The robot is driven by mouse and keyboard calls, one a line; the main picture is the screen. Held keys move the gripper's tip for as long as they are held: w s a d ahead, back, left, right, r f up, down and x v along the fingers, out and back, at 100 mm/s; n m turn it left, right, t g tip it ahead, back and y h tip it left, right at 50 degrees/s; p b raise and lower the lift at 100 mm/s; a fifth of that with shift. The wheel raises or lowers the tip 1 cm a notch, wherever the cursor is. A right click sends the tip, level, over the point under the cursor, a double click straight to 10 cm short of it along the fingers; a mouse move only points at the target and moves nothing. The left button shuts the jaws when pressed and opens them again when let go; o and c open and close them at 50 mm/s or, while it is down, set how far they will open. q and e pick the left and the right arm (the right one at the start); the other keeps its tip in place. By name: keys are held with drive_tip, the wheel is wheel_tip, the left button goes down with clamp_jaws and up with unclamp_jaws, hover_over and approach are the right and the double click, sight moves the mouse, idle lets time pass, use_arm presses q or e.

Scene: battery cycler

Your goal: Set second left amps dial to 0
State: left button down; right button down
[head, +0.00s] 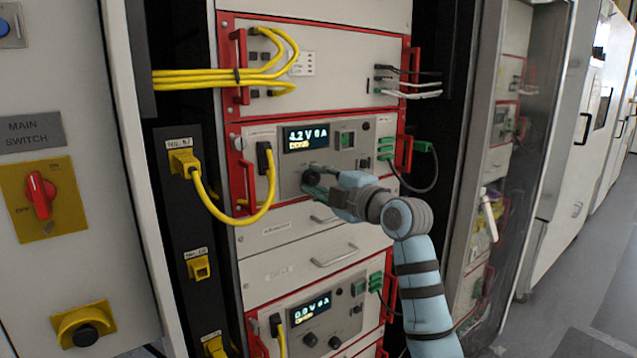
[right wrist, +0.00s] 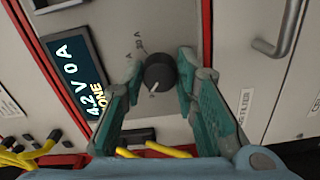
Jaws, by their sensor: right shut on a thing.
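The upper cycler unit has a display (head: 306,138) that reads 4.2 V 0 A with a small yellow word below; in the right wrist view, the display (right wrist: 78,75) shows rotated. A round black dial (right wrist: 160,72) sits beside it, its white pointer toward the bottom of that view. My right gripper (right wrist: 162,78) is shut on this dial, one teal finger on each side. In the head view, the right gripper (head: 318,181) reaches the panel from the right and partly covers the dial. My left gripper is out of view.
A lower cycler unit has its own lit display (head: 310,311) and black dials (head: 310,339). Yellow cables (head: 232,212) hang left of the upper unit. Red handles (head: 408,152) stick out at the rack's side. A main switch (head: 40,195) is on the left cabinet.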

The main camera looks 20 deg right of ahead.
drive_tip(key=shift+n, duration=0.9)
drive_tip(key=c, duration=1.3)
unclamp_jaws()
drive_tip(key=shift+s, duration=0.15)
drive_tip(key=v, duration=1.1)
drive_tip(key=shift+s+d, duration=0.1)
drive_tip(key=shift+s, duration=0.3)
